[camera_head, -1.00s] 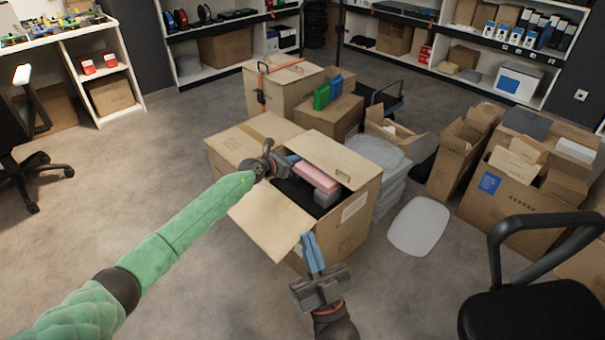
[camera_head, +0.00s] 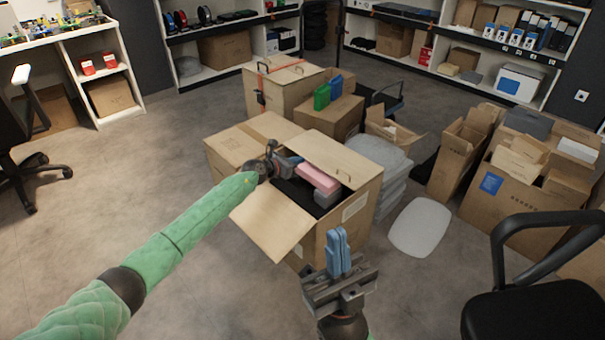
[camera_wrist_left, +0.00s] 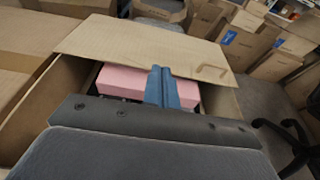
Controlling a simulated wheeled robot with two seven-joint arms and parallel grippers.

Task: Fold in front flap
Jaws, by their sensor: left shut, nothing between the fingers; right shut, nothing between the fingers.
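An open carton (camera_head: 346,218) stands mid-floor. One flap (camera_head: 272,218) is folded outward, sloping toward the lower left of the head view. The opposite flap (camera_head: 338,156) lies partly over the opening; it also shows in the left wrist view (camera_wrist_left: 150,45). A pink box (camera_head: 318,177) sits inside; it also shows in the left wrist view (camera_wrist_left: 125,82). My left gripper (camera_head: 292,161) is shut and empty over the opening, its blue fingers (camera_wrist_left: 162,88) in front of the pink box. My right gripper (camera_head: 338,250) is shut and empty, fingers up, in front of the carton.
A closed carton (camera_head: 235,150) stands against the left of the open one. Grey bags (camera_head: 392,180) are stacked to its right, with a white lid (camera_head: 420,227) on the floor. A black chair (camera_head: 530,310) is at the lower right.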

